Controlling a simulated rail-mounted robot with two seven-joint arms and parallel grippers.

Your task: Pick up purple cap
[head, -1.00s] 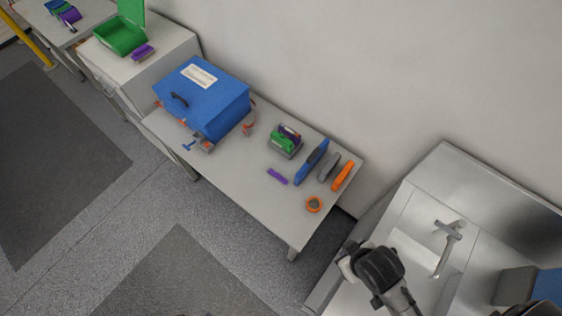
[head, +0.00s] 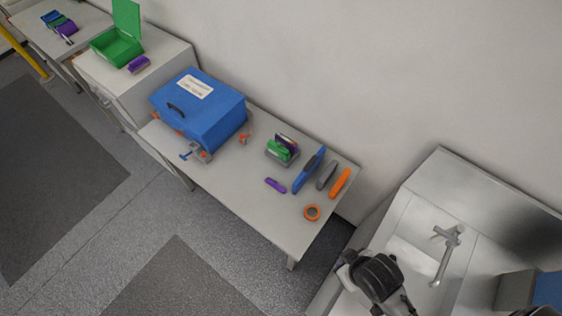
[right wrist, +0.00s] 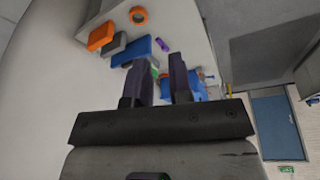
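A small purple cap (head: 275,185) lies on the grey table (head: 238,192), near its front edge and left of the blue tool. It also shows in the right wrist view (right wrist: 162,45), beyond my fingers. My right gripper (right wrist: 162,80) has its two dark fingers apart with clear space between them, and it holds nothing. In the head view my right gripper (head: 348,264) is at the lower right, over the sink area, well away from the cap. My left gripper is not in view.
A blue box (head: 205,118) stands on the table's left. A sink with a faucet (head: 446,255) is right.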

